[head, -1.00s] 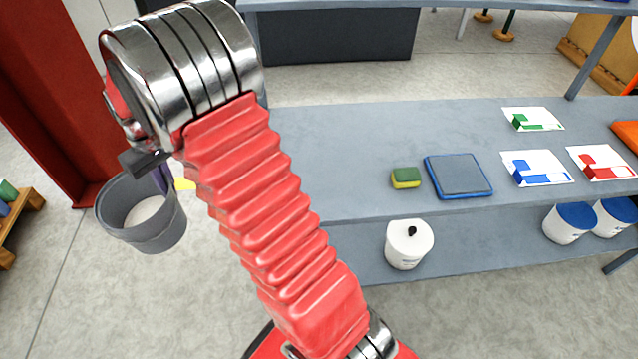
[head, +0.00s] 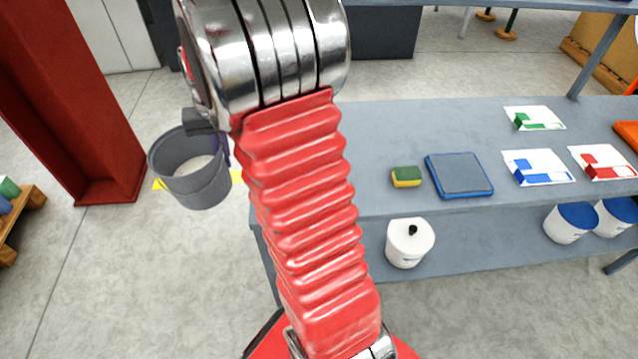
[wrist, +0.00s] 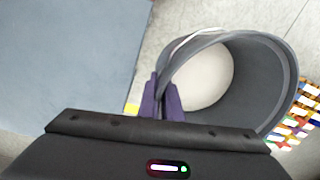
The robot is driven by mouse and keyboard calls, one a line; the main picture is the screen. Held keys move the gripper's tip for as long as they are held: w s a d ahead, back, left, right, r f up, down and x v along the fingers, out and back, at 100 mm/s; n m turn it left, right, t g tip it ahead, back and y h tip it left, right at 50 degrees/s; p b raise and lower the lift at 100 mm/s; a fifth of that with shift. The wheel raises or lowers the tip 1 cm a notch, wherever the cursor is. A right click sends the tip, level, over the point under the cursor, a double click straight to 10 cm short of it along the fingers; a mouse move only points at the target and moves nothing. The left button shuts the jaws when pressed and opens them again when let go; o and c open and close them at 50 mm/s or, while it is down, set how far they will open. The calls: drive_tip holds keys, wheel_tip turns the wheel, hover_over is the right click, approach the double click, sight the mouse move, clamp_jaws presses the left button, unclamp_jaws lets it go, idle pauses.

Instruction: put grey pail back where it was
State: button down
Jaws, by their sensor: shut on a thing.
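The grey pail (head: 190,180) hangs in the air at the left of the head view, upright or nearly so, with something pale in its bottom. My gripper (wrist: 163,98) has purple fingers and is shut on the pail's rim, on the left side of the pail (wrist: 262,85) in the wrist view. In the head view the gripper is mostly hidden behind my arm. A yellow floor marking (head: 160,184) shows partly behind the pail.
A grey bench (head: 375,140) lies right of the pail, bearing a sponge (head: 407,177), a blue-edged pad (head: 459,174) and cards with coloured blocks. White tubs, one here (head: 409,243), stand on its lower shelf. A red column (head: 70,110) stands left. Open floor lies at lower left.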

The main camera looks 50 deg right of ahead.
drive_tip(key=s+d+r+m, duration=0.2)
drive_tip(key=s+d+m, duration=0.2)
drive_tip(key=s, duration=0.4)
drive_tip(key=s+d+r+m, duration=0.2)
drive_tip(key=s+d+m, duration=0.3)
drive_tip(key=s+m, duration=0.2)
drive_tip(key=s+d+r+m+h, duration=0.1)
drive_tip(key=s+d+m, duration=0.3)
drive_tip(key=s, duration=0.4)
drive_tip(key=shift+s+d+r+m+t, duration=0.35)
drive_tip(key=shift+s+r+m+t, duration=0.1)
drive_tip(key=shift+m, duration=0.35)
wheel_tip(320, 180, down, 6)
drive_tip(key=shift+f, duration=0.15)
drive_tip(key=shift+w+f, duration=0.1)
drive_tip(key=shift+f, duration=1.8)
